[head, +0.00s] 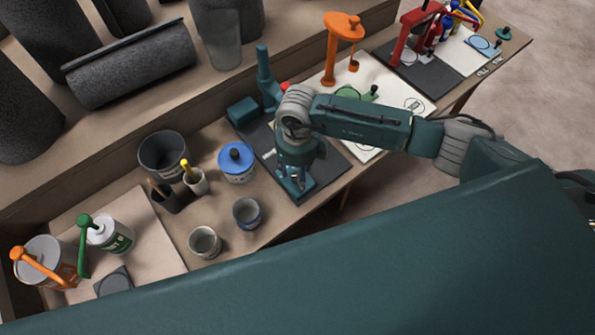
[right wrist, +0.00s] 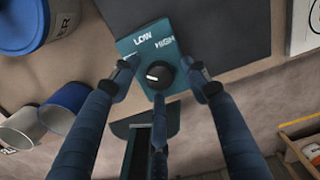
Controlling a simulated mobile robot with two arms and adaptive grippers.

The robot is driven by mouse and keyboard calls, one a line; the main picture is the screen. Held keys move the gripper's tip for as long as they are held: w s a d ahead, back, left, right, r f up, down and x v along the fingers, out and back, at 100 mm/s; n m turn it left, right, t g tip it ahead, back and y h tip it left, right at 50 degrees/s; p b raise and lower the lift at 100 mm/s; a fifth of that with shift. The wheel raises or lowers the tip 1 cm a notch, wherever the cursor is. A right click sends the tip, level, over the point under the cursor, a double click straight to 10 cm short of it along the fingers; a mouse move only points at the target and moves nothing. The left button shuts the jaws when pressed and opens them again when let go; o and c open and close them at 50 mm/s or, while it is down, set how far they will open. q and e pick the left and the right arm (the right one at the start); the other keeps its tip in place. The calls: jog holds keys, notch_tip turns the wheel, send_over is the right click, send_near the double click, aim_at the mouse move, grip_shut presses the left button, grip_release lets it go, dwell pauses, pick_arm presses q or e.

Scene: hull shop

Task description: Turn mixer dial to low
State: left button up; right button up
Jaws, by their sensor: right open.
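The mixer dial (right wrist: 161,73) is a round black knob with a white mark on a teal panel (right wrist: 132,47) printed LOW and HIGH. I cannot tell for sure which word the mark points to. My right gripper (right wrist: 163,80) is open, its fingers spread around the dial in the right wrist view; I cannot tell whether any touches it. In the head view my right gripper (head: 297,182) points down at the front of a dark mat (head: 330,172) and mostly hides the panel. A teal upright (head: 264,66), perhaps the mixer's, stands behind it. My left gripper is not in view.
A blue-lidded can (head: 236,162) and two open cups, one blue (head: 247,212) and one grey (head: 205,242), stand left of the mat. An orange stand (head: 335,50) and a red press (head: 412,38) stand farther right. The bench's front edge is close.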

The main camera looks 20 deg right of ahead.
jog(key=c, duration=1.2)
jog(key=shift+o, duration=0.2)
